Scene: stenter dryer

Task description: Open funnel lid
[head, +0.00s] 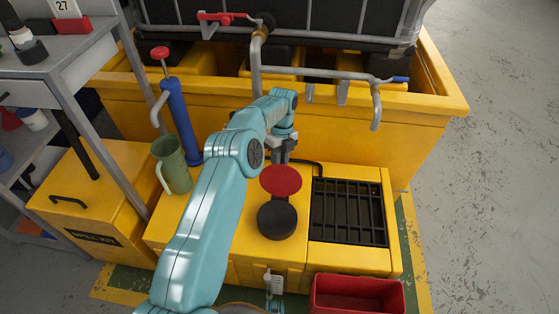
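On top of the yellow cabinet, a red round disc (281,180) and a black round piece (276,219) sit close together, the black one nearer me. They look like the funnel and its lid; I cannot tell for sure which is which, or how far the lid is raised. My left gripper (282,153) points down just behind the red disc, at its far edge. It is small and partly hidden by its own wrist, so I cannot tell whether its fingers are open or touch the disc. My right gripper is not in view.
A black grate (348,212) lies right of the funnel. A blue pump (180,118) and a green jug (171,166) stand left. A grey pipe (310,73) crosses behind my gripper. A red bin (358,295) is in front; open floor lies right.

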